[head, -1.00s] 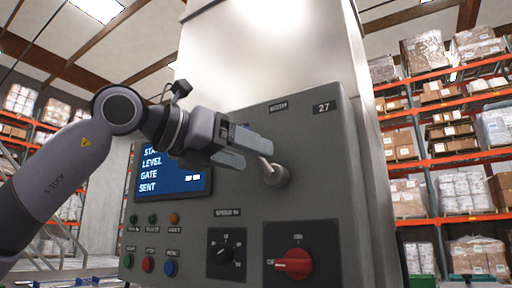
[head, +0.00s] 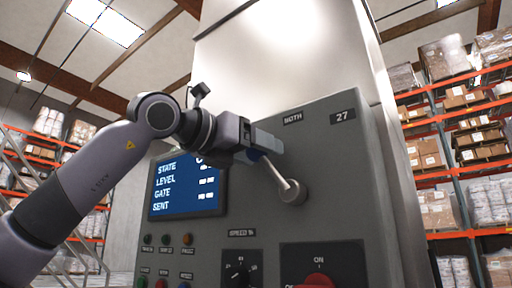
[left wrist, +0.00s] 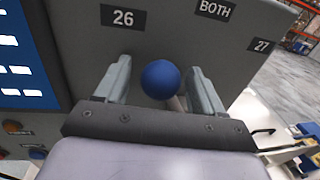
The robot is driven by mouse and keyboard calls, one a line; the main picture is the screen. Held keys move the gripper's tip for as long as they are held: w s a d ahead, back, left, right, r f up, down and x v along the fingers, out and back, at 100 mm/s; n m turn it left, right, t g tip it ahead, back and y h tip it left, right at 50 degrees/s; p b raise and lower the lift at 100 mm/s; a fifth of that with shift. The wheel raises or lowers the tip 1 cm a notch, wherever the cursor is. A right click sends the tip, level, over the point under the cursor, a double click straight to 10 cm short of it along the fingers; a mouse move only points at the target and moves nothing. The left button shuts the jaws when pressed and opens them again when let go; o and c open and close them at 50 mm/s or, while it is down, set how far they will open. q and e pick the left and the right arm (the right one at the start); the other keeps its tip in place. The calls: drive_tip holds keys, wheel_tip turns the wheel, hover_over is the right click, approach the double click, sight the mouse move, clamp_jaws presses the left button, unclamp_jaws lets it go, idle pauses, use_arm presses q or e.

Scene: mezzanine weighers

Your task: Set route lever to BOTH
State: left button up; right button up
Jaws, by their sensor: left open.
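The route lever has a pale shaft (head: 281,174) that rises from a round hub (head: 292,192) on the grey panel and leans up and to the left. Its blue ball knob (left wrist: 160,79) shows in the left wrist view between the two fingers; in the head view it is mostly hidden by the gripper. My left gripper (head: 266,146) is open, with a finger on either side of the knob and gaps visible. The BOTH label (head: 292,118) is above the hub, and also shows in the left wrist view (left wrist: 215,9). The 26 label (left wrist: 123,17) is left of it, the 27 label (head: 342,115) right.
The panel carries a blue screen (head: 187,187), several small lamps and buttons, a black speed dial (head: 240,274) and a red rotary switch (head: 317,280) below the lever. Pallet racks (head: 465,150) stand behind at right. Railings stand at far left.

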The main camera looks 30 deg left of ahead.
use_arm(q)
clamp_jaws()
drive_tip(key=shift+d+r+m+p, duration=0.25)
drive_tip(key=shift+d+m+p, duration=0.1)
drive_tip(key=shift+m, duration=0.05)
drive_tip(key=shift+d+r+m+p, duration=0.4)
drive_tip(key=shift+d+m+p, duration=0.35)
drive_tip(key=shift+m, duration=0.15)
drive_tip(key=shift+s+d+r+m+g+p, duration=0.15)
drive_tip(key=shift+d+m+g+p, duration=0.05)
drive_tip(key=shift+d+m+p, duration=0.35)
drive_tip(key=shift+s+d+r+m+g+p, duration=0.1)
drive_tip(key=shift+d+r+m+g+p, duration=0.15)
drive_tip(key=shift+d+m, duration=0.3)
drive_tip(key=shift+d+f+m+y+p, duration=0.1)
drive_tip(key=shift+d+m+y+p, duration=0.25)
drive_tip(key=shift+m, duration=0.35)
drive_tip(key=shift+s+d, duration=0.1)
drive_tip(key=shift+d, duration=0.05)
use_arm(e)
drive_tip(key=r, duration=0.1)
drive_tip(key=d+r, duration=0.1)
drive_tip(key=shift+s+r, duration=0.2)
drive_tip(key=shift+r, duration=0.2)
